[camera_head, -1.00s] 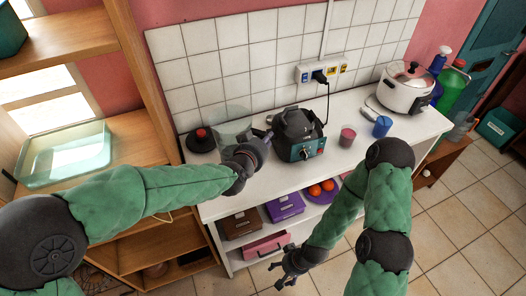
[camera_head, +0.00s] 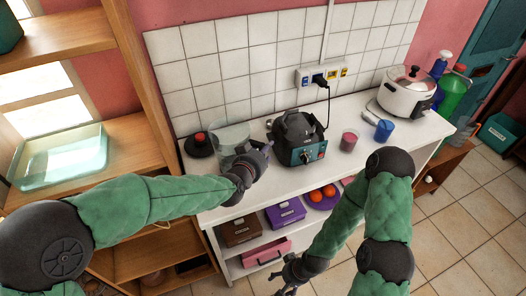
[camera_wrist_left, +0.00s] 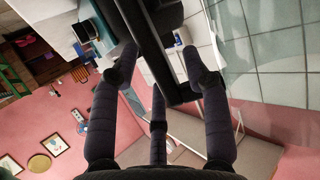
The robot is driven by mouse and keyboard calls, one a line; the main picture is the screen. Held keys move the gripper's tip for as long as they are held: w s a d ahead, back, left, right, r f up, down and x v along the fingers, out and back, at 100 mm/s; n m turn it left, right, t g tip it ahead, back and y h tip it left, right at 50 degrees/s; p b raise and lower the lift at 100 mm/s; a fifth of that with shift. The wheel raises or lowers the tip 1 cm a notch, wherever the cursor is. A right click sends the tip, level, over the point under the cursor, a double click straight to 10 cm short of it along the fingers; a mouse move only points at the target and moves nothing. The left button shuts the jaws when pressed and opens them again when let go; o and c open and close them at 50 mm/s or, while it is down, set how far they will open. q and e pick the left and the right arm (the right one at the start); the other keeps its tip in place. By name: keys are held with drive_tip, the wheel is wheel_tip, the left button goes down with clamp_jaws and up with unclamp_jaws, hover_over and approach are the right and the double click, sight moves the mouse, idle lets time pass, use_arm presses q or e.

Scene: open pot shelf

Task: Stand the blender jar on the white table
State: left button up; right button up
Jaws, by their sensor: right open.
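The clear blender jar (camera_head: 231,138) is over the left part of the white table (camera_head: 345,172), just behind my left gripper (camera_head: 256,160). It looks about upright; I cannot tell whether its bottom touches the table. In the left wrist view, the fingers of my left gripper (camera_wrist_left: 160,75) close around the jar's black handle (camera_wrist_left: 150,45), with its clear wall (camera_wrist_left: 238,45) to the right. The exact finger contacts are partly hidden. My right gripper (camera_head: 291,272) is open and empty, low in front of the table.
The dark blender base (camera_head: 298,143) stands right of the jar. A red-topped black thing (camera_head: 199,144) is close on the left. Red cup (camera_head: 349,140), blue cup (camera_head: 384,130) and rice cooker (camera_head: 406,95) stand further right. The front strip of tabletop is clear.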

use_arm(q)
drive_tip(key=shift+r, duration=0.2)
drive_tip(key=p+v, duration=0.3)
drive_tip(key=v, duration=0.9)
drive_tip(key=shift+p, duration=0.4)
drive_tip(key=shift+f, duration=0.15)
